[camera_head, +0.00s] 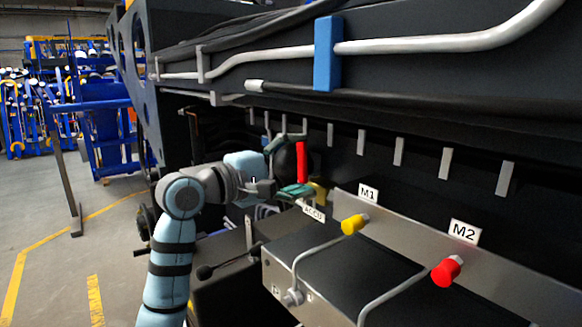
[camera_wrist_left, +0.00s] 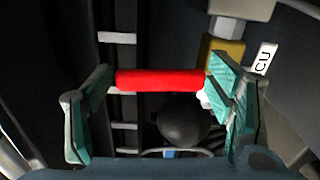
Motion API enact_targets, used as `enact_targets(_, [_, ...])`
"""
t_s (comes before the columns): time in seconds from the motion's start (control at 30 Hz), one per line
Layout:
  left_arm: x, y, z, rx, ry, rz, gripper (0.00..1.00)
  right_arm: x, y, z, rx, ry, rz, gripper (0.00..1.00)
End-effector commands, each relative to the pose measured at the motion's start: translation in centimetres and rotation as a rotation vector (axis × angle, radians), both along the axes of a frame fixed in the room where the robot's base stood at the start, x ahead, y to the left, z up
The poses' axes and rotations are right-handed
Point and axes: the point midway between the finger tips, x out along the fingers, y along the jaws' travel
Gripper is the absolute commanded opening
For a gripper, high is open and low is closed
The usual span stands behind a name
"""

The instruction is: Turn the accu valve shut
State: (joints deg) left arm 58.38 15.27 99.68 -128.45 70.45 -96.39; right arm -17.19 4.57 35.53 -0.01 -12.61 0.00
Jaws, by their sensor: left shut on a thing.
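The accu valve has a red bar handle (camera_head: 302,161), which stands upright in the head view. It also shows as a red bar (camera_wrist_left: 160,80) lying across the left wrist view. The valve's yellow body (camera_head: 319,192) is just below the handle, beside the ACCU label (camera_head: 313,211). My left gripper (camera_head: 296,165) reaches in from the left with its green-padded fingers at the two ends of the handle. In the left wrist view the gripper (camera_wrist_left: 158,84) is shut on the handle lengthwise, one finger at each end. My right gripper is not in view.
A metal panel carries a yellow knob (camera_head: 353,225) at M1 and a red knob (camera_head: 446,271) at M2, right of the valve. Grey pipes run below. The dark chassis with a blue clamp (camera_head: 327,53) overhangs above. Open floor lies at the left.

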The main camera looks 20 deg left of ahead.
Motion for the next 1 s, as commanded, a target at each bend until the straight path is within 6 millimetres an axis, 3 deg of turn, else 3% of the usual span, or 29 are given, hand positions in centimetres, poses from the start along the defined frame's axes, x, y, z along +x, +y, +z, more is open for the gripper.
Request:
enact_targets(0.73, [-0.46, -0.6, 0.12, 0.084, -0.065, 0.001, 0.25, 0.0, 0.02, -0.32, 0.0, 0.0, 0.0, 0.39])
enact_targets(0.77, [-0.46, -0.6, 0.11, 0.084, -0.065, 0.001, 0.78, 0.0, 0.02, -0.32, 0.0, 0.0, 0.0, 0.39])
enact_targets(0.8, [-0.47, -0.59, 0.1, 0.083, -0.064, 0.001, 0.83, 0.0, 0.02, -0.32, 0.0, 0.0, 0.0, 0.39])
enact_targets(1.0, [-0.45, -0.58, 0.02, 0.081, -0.06, 0.001, 0.83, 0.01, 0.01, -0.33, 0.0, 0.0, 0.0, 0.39])
